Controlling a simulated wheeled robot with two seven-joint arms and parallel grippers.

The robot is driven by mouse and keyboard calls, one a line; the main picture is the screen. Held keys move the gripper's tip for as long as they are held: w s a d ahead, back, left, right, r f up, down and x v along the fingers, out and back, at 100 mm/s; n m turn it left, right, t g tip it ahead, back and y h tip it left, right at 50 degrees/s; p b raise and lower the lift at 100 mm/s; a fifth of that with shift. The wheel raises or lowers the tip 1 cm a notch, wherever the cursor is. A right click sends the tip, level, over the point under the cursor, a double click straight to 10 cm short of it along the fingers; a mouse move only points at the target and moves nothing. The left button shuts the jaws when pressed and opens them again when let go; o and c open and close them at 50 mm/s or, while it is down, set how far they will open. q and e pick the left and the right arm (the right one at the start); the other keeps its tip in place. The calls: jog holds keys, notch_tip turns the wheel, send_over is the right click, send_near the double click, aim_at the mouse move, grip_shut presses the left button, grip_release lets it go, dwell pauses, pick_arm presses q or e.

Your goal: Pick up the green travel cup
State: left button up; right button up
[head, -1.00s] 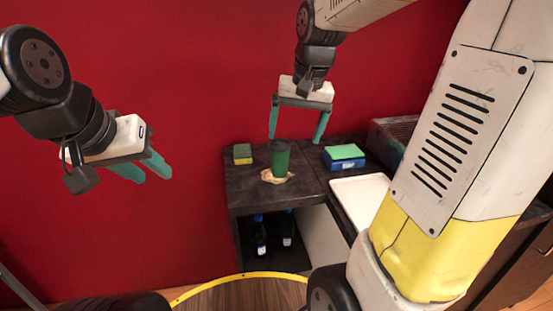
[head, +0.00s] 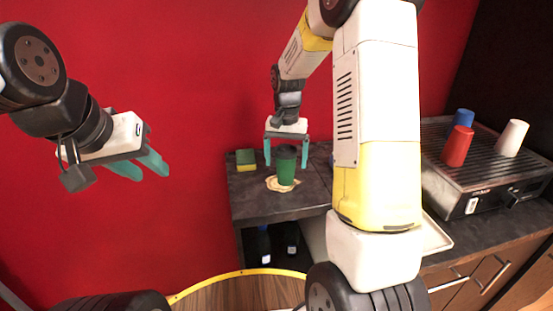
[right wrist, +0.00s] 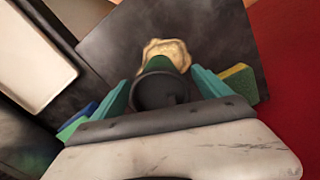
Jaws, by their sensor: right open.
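The green travel cup (head: 286,168) with a dark lid stands upright on the dark counter, on or just behind a pale crumpled patch. It also shows in the right wrist view (right wrist: 162,83), seen from above. My right gripper (head: 287,162) is open, with one teal finger on each side of the cup's upper part; I cannot tell whether they touch it. In the right wrist view the fingers (right wrist: 160,90) flank the lid. My left gripper (head: 140,168) is out at the left against the red wall, away from the counter, its fingers seen from the side.
A yellow and green sponge (head: 246,160) lies left of the cup. A pale tray (head: 434,236) is partly behind my right arm. A metal machine (head: 475,172) at right bears red (head: 457,147), blue (head: 463,118) and white (head: 512,138) cups. Bottles (head: 263,245) stand below.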

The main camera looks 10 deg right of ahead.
jog(key=shift+f, duration=0.7)
jog(key=c, duration=0.9)
jog(key=shift+r, duration=0.1)
